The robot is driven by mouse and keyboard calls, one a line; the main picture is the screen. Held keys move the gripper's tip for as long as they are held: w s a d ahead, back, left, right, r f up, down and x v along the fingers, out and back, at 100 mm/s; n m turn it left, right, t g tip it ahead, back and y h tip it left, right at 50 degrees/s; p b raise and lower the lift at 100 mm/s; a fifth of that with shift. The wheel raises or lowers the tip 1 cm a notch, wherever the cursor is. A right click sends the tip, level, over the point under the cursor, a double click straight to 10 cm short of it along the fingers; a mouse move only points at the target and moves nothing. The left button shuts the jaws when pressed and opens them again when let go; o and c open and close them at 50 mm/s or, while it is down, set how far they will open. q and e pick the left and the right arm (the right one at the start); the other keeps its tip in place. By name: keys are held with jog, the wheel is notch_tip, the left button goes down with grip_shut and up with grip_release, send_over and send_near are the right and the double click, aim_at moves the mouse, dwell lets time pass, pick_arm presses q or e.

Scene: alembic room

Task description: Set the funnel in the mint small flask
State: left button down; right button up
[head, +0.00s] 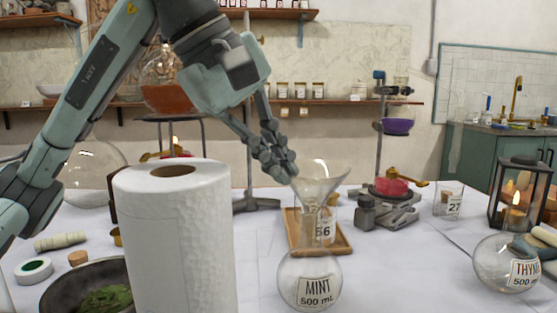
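The clear glass funnel (320,178) is upright, wide mouth up, in the middle of the head view. My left gripper (284,170) comes down from the upper left, its fingers closed together at the funnel's left rim; it appears to pinch the rim. The mint small flask (309,285), round clear glass with a "MINT 500 mL" label, stands on the white table directly below the funnel in the picture. The funnel's stem overlaps the flask neck and a beaker behind, so I cannot tell whether the stem is inside the neck. My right gripper is out of view.
A paper towel roll (178,240) stands close on the left. A wooden tray (340,244) with a labelled beaker (326,228) lies behind the flask. The thyme flask (497,265) and a lantern (520,190) are at right. The table between the two flasks is clear.

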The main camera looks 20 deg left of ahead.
pick_arm(q)
jog(key=shift+f, duration=0.25)
dwell(0.6)
jog(key=c, duration=1.6)
grip_release()
jog(key=shift+c, duration=0.2)
jog(key=shift+r, duration=0.15)
notch_tip(320, 180, up, 7)
jog(key=p, duration=0.5)
jog(key=shift+p, duration=0.3)
